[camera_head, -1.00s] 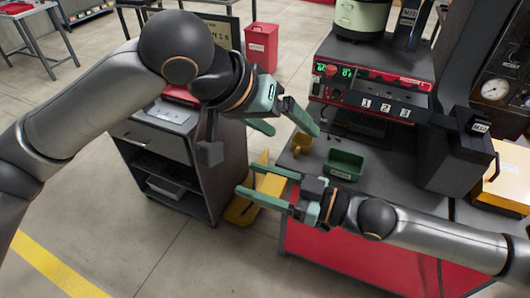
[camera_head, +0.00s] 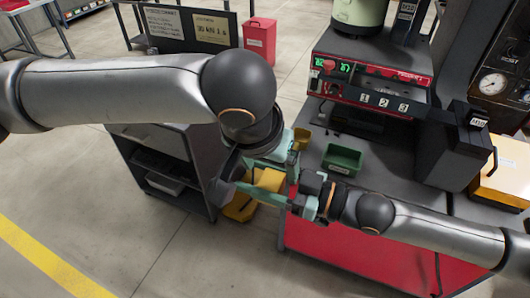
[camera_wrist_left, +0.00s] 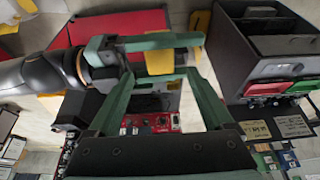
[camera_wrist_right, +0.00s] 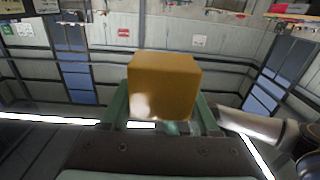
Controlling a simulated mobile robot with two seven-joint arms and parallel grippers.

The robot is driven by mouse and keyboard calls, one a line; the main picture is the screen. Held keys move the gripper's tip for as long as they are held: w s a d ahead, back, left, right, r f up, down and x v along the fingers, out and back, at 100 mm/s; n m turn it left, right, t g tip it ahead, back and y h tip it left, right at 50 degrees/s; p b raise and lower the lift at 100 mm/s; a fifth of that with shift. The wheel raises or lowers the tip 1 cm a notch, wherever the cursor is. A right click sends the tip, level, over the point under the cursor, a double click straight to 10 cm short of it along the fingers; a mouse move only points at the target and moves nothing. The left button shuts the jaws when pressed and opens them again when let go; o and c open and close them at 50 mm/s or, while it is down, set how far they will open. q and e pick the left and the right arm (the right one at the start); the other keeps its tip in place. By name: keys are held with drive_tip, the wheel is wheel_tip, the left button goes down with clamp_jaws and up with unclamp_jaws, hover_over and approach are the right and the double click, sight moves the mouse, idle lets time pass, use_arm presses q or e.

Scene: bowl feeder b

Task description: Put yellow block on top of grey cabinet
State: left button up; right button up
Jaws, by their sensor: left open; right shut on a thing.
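The yellow block (camera_head: 269,180) is between the fingers of my right gripper (camera_wrist_right: 165,105), which is shut on it. The block fills the middle of the right wrist view (camera_wrist_right: 165,85). My left gripper (camera_wrist_left: 158,82) is open, its fingertips close to the held block (camera_wrist_left: 158,62); contact cannot be told. In the head view the two grippers overlap in front of the bench. The grey cabinet (camera_head: 196,158) stands at left of the bench, with open shelves; my left arm hides most of its top. It also shows at upper right in the left wrist view (camera_wrist_left: 238,55).
A dark-topped bench (camera_head: 395,183) at right carries a green bin (camera_head: 342,160), a small yellow piece (camera_head: 301,138) and a red-fronted machine (camera_head: 345,88). A yellow object (camera_head: 240,208) lies on the floor between cabinet and bench. A red bin (camera_head: 260,40) stands behind.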

sight(273, 177)
use_arm(q)
drive_tip(key=x, duration=0.5)
drive_tip(key=shift+w+f, duration=0.1)
drive_tip(key=shift+f, duration=0.2)
drive_tip(key=shift+c, duration=0.2)
drive_tip(key=shift+d, duration=0.1)
clamp_jaws()
use_arm(e)
drive_tip(key=o, duration=1.5)
drive_tip(key=shift+o, duration=0.2)
